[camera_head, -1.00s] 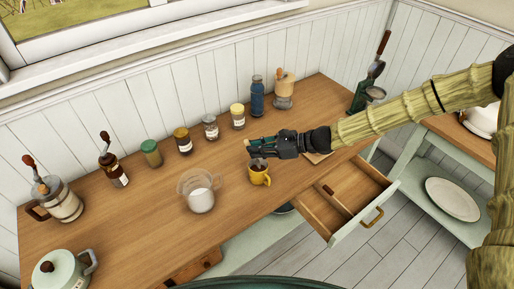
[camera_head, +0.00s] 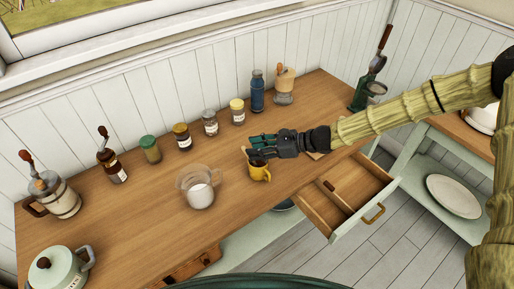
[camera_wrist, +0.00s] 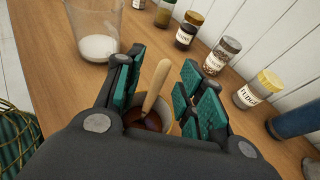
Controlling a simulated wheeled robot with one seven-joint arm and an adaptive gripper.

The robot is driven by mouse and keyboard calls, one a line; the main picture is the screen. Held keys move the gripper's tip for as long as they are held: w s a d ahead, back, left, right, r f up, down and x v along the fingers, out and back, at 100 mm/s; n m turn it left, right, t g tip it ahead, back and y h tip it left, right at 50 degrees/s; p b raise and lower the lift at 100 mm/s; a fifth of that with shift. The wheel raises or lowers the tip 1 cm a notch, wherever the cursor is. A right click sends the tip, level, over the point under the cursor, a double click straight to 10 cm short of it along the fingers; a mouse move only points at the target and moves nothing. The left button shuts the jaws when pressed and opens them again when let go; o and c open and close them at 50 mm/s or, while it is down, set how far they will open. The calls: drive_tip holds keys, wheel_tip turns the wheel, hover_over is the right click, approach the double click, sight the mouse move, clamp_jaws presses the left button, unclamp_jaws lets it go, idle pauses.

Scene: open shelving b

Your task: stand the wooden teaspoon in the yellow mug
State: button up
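The yellow mug (camera_head: 261,174) stands upright on the wooden counter, with dark liquid inside. The wooden teaspoon (camera_wrist: 155,85) stands in it in the wrist view, its pale handle leaning and sticking up above the rim, its lower end hidden in the liquid. The mug (camera_wrist: 168,108) is partly hidden by my gripper in that view. My gripper (camera_head: 253,148) is right above the mug. Its green-padded fingers are spread on both sides of the handle, with a visible gap at least on the right, so it is open around the spoon.
A glass jug (camera_head: 199,190) with white contents stands left of the mug. Several jars, including a yellow-lidded one (camera_head: 238,113), line up behind. An open drawer (camera_head: 345,195) juts out at the right front. A blue bottle (camera_head: 257,93) stands at the back.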

drive_tip(key=v, duration=1.2)
idle(0.4)
idle(0.5)
